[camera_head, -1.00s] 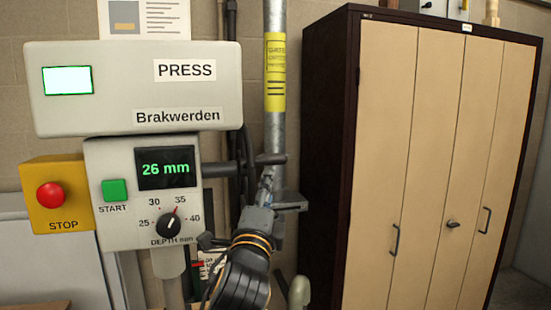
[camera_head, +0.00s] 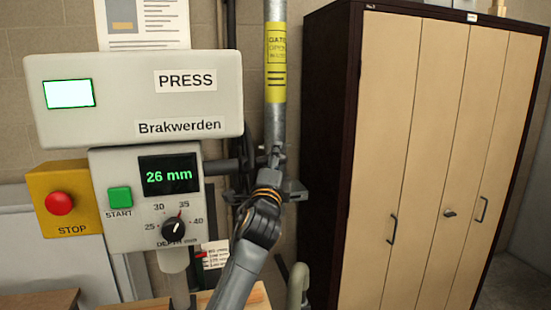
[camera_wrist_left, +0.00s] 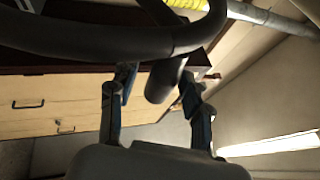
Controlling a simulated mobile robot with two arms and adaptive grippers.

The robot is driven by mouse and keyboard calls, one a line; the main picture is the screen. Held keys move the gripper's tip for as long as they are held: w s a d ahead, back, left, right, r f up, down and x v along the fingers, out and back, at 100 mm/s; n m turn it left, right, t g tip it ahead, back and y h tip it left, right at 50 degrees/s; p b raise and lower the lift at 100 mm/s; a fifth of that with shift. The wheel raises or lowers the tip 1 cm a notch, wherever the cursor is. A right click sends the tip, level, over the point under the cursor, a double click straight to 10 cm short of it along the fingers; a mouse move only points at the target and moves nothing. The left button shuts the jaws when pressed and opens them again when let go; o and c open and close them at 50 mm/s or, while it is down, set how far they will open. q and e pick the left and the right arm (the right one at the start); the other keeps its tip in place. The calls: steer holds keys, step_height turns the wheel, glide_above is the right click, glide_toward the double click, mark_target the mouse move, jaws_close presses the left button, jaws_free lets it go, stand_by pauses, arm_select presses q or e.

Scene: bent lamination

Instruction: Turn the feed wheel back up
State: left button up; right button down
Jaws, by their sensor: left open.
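The feed wheel (camera_head: 240,166) is a dark wheel seen nearly edge-on at the right side of the press. In the left wrist view its thick black rim (camera_wrist_left: 110,40) curves across the top. A dark handle (camera_wrist_left: 163,82) sticks out from the rim. My left gripper (camera_head: 274,160) is at the wheel's right side, and its forearm partly covers that area. In the left wrist view my left gripper (camera_wrist_left: 156,82) is open, with one finger on each side of the handle. Contact cannot be told. My right gripper is not in view.
The press (camera_head: 135,95) has a display (camera_head: 169,175) reading 26 mm, a depth dial (camera_head: 173,229), a green START button (camera_head: 119,198) and a red STOP button (camera_head: 58,203). A grey pipe (camera_head: 275,115) rises behind the wheel. A tan cabinet (camera_head: 425,150) stands at right.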

arm_select(q)
steer(key=shift+c, duration=0.2)
jaws_close()
steer(key=shift+r, duration=0.15)
steer(key=shift+w+a+r+n+g, duration=0.2)
steer(key=shift+r+n+g, duration=0.25)
steer(key=shift+r, duration=0.3)
steer(key=shift+w+a+r, duration=0.3)
steer(key=shift+w+r, duration=0.7)
steer(key=shift+r, duration=0.05)
steer(key=shift+w+a+r, duration=0.25)
steer(key=shift+w+r, duration=0.75)
steer(key=shift+o, duration=0.2)
jaws_free()
steer(key=shift+s, duration=0.1)
